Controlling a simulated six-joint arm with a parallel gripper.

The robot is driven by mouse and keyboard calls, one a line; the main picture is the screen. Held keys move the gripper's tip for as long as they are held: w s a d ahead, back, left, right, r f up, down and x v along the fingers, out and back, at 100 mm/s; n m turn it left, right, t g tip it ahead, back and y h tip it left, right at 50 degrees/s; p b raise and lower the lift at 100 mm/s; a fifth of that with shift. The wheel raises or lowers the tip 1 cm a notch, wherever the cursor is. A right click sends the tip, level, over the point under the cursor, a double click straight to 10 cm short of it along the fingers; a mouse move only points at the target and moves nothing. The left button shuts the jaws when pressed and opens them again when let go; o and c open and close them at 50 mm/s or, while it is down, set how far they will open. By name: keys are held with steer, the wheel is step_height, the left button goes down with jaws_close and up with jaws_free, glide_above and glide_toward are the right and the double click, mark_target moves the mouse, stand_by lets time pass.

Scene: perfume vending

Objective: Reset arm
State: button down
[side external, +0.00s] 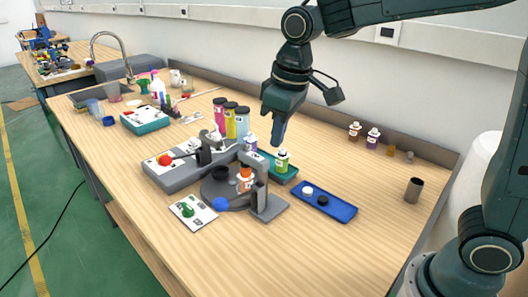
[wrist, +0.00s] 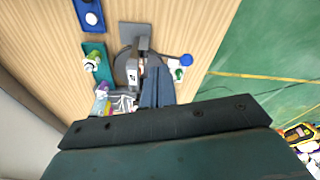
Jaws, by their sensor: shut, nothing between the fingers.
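My gripper (side external: 280,133) is shut and empty. It points down above the wooden table, over the work area with the capping machine (side external: 270,205) and the teal tray (side external: 289,175). In the wrist view its closed fingers (wrist: 157,92) show in the middle, in front of part of the machine. A green bottle (side external: 282,162) stands in the teal tray and also shows in the wrist view (wrist: 92,62). An orange bottle (side external: 244,179) stands at the machine. The gripper is above these things and apart from them.
A blue tray (side external: 338,207) with a white and a black cap lies to the right. Two small bottles (side external: 373,138) and a dark cup (side external: 414,190) stand farther right. Tall coloured bottles (side external: 230,118) stand behind the machine. The table's front area is clear.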

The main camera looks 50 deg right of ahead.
steer(key=s+d+m+t, duration=0.1)
steer(key=s+d, duration=0.3)
steer(key=s, duration=0.6)
steer(key=s+d+m+t, duration=0.2)
steer(key=s+d, duration=0.2)
steer(key=s, duration=0.6)
steer(key=shift+d+m+t, duration=0.25)
steer(key=shift+m+t, duration=0.05)
steer(key=shift+m, duration=0.1)
stand_by(0.4)
